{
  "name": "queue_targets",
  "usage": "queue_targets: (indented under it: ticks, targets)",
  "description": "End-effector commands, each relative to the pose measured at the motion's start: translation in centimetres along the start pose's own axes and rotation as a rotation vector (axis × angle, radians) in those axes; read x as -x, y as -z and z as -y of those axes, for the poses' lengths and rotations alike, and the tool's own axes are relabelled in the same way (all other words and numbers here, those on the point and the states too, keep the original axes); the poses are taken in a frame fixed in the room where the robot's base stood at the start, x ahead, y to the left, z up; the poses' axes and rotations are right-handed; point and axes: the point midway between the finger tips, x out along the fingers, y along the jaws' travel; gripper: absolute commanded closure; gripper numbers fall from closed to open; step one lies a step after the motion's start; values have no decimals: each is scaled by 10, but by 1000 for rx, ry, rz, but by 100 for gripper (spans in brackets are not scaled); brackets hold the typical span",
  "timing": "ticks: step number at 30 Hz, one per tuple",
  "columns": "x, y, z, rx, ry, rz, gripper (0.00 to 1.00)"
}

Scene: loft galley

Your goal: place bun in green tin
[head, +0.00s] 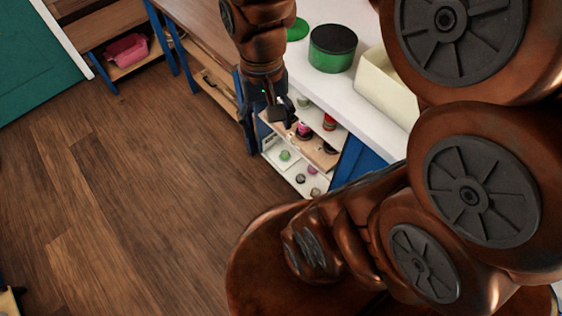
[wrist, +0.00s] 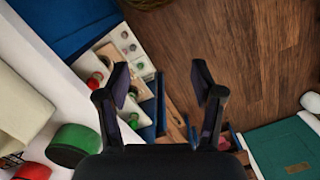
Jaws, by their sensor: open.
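The green tin (head: 332,60) stands upright on the white counter, its round top dark; I cannot tell whether that is a lid or the inside. It also shows at the lower left in the wrist view (wrist: 66,156). A flat green disc (head: 297,30) lies beside it. My gripper (head: 283,112) hangs in front of the counter, close to the opened drawers and apart from the tin. In the wrist view my gripper (wrist: 162,80) has its fingers spread, with nothing between them. I cannot make out a bun among the small items.
The pulled-out drawers (head: 322,158) hold several small items, including a red one (head: 329,122) and a green one (head: 285,155). A cream box (head: 385,85) stands on the counter. A pink bin (head: 127,49) sits on a low shelf.

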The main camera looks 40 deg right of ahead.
Motion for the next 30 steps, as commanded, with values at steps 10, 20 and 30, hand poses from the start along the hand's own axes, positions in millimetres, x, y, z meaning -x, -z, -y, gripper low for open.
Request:
queue_targets:
  ticks: [10, 20, 30]
  targets:
    - [-30, -71, -2, 317, -52, 41, 33]
    - [-35, -81, -4, 369, -59, 48, 33]
    - [-35, -81, -3, 367, -59, 48, 33]
